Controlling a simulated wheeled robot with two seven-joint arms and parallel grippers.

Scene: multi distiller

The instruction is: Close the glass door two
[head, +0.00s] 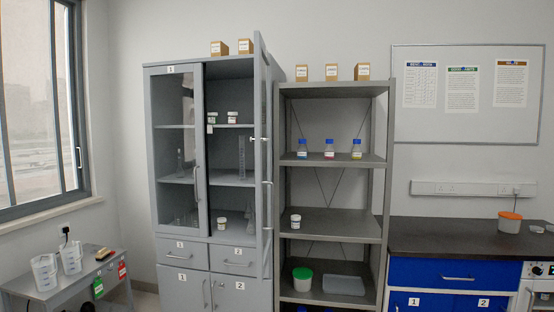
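The grey cabinet (149,150) stands left of centre. Its right glass door (261,85), over the drawer labelled 2, stands wide open. It swings out towards me and shows nearly edge-on, with handles along it. The door's own number is not readable. The left glass door (187,100) is shut, with a vertical handle near its right edge. Neither of my grippers is in view.
Inside the open half are small jars (232,117) and a measuring cylinder (242,158). An open grey shelf (330,215) stands close on the right of the open door, with bottles and boxes. A side table (50,290) with beakers is at left, a dark-topped bench (450,235) at right.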

